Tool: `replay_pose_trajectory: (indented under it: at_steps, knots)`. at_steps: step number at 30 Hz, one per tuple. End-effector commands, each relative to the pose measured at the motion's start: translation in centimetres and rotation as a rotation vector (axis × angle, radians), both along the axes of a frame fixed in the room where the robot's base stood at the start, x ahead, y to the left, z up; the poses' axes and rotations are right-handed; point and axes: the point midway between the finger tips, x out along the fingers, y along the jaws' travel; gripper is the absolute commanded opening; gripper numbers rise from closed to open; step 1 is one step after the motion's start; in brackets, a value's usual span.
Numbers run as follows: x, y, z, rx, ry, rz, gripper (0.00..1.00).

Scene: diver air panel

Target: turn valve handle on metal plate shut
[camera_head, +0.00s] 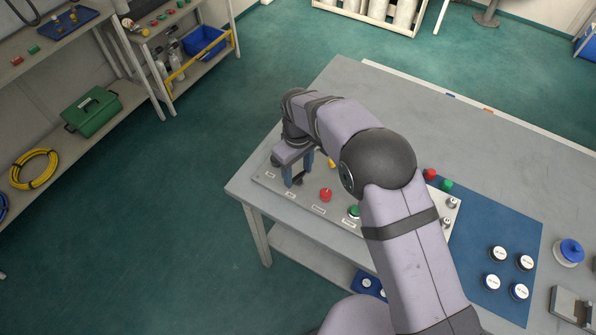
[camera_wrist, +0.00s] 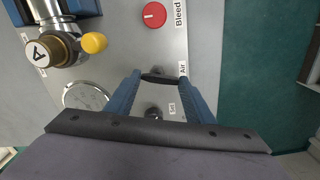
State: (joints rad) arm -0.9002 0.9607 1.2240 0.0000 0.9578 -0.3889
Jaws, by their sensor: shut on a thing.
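The metal plate (camera_head: 338,217) lies on the grey table and also fills much of the wrist view (camera_wrist: 118,25). My gripper (camera_head: 298,178) reaches down over the plate's left end. In the wrist view, the blue fingers of my gripper (camera_wrist: 161,83) are closed on the black valve handle (camera_wrist: 159,78), next to the label "Air". The handle lies across the gap between the fingertips. Part of the handle and its base is hidden by the fingers. A dark round knob (camera_wrist: 153,113) shows nearer the palm, by the label "Set".
A red knob (camera_wrist: 154,15) marked "Bleed", a yellow-knobbed fitting (camera_wrist: 94,43) and a round gauge (camera_wrist: 86,97) sit close by on the plate. A blue mat (camera_head: 515,235) with several round white-topped pieces lies right. The plate's left end is near the table edge.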

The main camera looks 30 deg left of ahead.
Motion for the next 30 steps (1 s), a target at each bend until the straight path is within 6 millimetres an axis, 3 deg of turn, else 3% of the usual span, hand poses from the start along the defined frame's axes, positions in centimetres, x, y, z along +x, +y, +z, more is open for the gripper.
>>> replay_pose_trajectory:
  at_steps: [30]
  knots:
    - [0.39, 0.43, 0.12, 0.003, -0.002, -0.925, 0.26]
